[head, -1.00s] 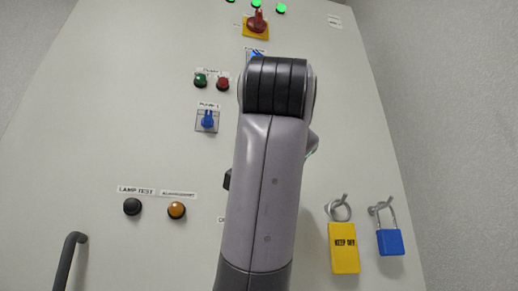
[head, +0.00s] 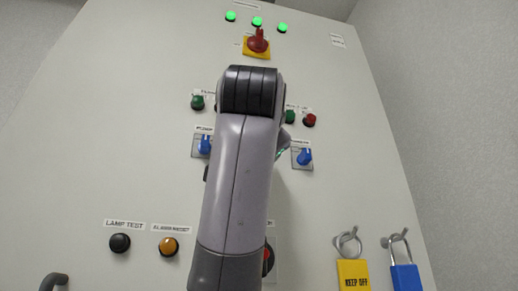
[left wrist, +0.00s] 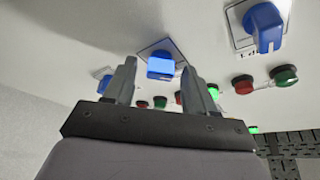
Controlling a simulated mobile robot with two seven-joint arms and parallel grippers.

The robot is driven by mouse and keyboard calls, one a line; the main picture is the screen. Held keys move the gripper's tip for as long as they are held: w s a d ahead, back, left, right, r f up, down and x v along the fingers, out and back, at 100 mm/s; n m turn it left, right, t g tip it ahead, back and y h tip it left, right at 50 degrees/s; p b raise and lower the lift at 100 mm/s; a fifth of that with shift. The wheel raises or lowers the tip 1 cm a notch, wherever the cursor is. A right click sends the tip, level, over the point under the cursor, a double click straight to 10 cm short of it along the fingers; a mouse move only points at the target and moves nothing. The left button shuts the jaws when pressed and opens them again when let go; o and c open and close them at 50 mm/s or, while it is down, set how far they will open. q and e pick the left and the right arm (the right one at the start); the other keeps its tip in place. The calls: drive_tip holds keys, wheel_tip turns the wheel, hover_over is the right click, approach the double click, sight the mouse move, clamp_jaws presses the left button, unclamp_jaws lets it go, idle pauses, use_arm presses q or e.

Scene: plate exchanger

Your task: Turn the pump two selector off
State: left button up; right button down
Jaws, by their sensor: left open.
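In the left wrist view a blue selector (left wrist: 160,66) on a square plate lies in line with the gap between the fingers of my left gripper (left wrist: 157,74). It is the middle of three, so probably pump two's. The fingers are open; I cannot tell whether they touch it, and its knob angle is unclear. In the head view my left arm covers the panel's middle, hiding this selector and the fingertips. One blue selector (head: 204,145) shows left of the arm and another (head: 305,157) right of it. My right gripper is not in view.
Neighbouring blue selectors (left wrist: 265,20) and push buttons (left wrist: 285,76) are close to my gripper. A red rotary switch (head: 257,42) sits above, under lit green lamps (head: 257,21). Lower are black (head: 120,242) and amber (head: 168,246) buttons, a yellow tag (head: 353,274) and a blue padlock (head: 404,277).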

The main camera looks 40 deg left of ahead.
use_arm(q)
clamp_jaws()
drive_tip(key=shift+m, duration=0.4)
drive_tip(key=shift+m+g+h, duration=0.4)
drive_tip(key=shift+m+h, duration=0.45)
drive_tip(key=shift+m, duration=1.35)
drive_tip(key=shift+m+g+h, duration=0.4)
drive_tip(key=shift+m+h, duration=0.45)
drive_tip(key=shift+m, duration=1.35)
unclamp_jaws()
